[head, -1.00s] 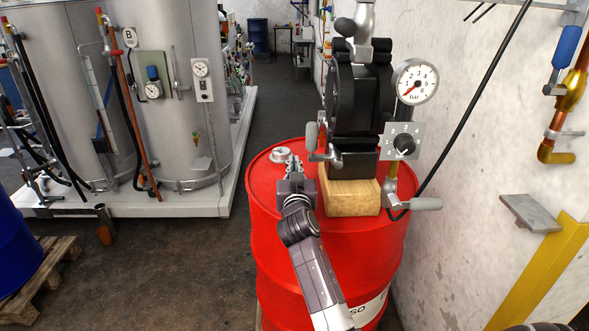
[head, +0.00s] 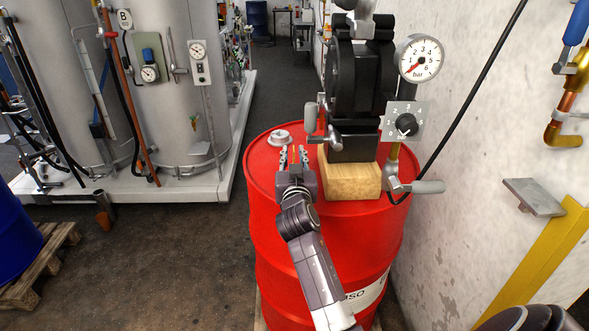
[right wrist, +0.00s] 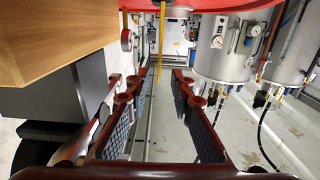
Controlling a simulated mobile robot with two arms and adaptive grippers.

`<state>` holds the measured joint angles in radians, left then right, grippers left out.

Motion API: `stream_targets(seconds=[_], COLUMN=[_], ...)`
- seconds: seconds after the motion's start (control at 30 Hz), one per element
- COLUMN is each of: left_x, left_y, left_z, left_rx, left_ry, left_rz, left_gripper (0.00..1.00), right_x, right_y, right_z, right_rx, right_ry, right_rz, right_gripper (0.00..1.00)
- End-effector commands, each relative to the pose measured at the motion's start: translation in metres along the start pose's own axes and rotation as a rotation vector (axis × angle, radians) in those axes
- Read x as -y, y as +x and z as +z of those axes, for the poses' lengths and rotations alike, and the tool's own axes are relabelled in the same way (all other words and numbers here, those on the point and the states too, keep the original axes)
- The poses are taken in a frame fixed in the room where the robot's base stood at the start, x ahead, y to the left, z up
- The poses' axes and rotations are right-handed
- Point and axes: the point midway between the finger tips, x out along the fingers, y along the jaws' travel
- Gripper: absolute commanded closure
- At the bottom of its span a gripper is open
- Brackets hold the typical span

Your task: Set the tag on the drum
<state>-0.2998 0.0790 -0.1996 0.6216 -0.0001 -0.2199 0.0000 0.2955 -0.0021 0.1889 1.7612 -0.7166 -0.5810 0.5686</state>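The red drum (head: 262,190) stands upright in the middle of the head view, with a pale cap (head: 280,138) on its lid. Its red edge (right wrist: 220,15) crosses the top of the right wrist view. My right gripper (head: 293,155) is over the near part of the lid, left of a wooden block (head: 350,180). Its two fingers are apart with nothing between them; they also show spread in the right wrist view (right wrist: 162,85). I cannot make out a tag in either view. My left gripper is out of the head view.
A black machine (head: 355,95) stands on the block, with a pressure gauge (head: 420,58), a dial plate (head: 403,121) and levers close to my right gripper. A wall with a grey shelf (head: 533,197) is at the right. Dark floor (head: 160,250) is open left of the drum.

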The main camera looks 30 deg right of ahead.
Motion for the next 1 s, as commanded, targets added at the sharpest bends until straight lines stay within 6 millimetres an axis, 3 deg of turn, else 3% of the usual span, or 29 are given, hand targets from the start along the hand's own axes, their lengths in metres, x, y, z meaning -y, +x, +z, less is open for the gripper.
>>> stream_targets(seconds=[0.3,0.5,0.87,0.97,1.0], left_x=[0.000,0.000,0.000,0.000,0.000], left_y=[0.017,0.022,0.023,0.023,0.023], left_z=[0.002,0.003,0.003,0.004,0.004], left_rx=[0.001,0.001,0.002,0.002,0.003], left_ry=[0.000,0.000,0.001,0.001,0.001], left_rz=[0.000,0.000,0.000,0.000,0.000], left_gripper=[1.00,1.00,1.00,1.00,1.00], right_x=[0.000,0.000,0.001,0.018,0.031], right_y=[-0.064,-0.091,-0.098,-0.100,-0.102], right_z=[0.004,0.002,0.002,0.022,0.038], right_rx=[0.001,0.001,0.003,0.027,0.045], right_ry=[0.003,0.001,-0.003,-0.029,-0.049], right_rz=[-0.002,-0.001,-0.005,-0.056,-0.098], right_gripper=[0.78,0.78,0.78,0.78,0.78])
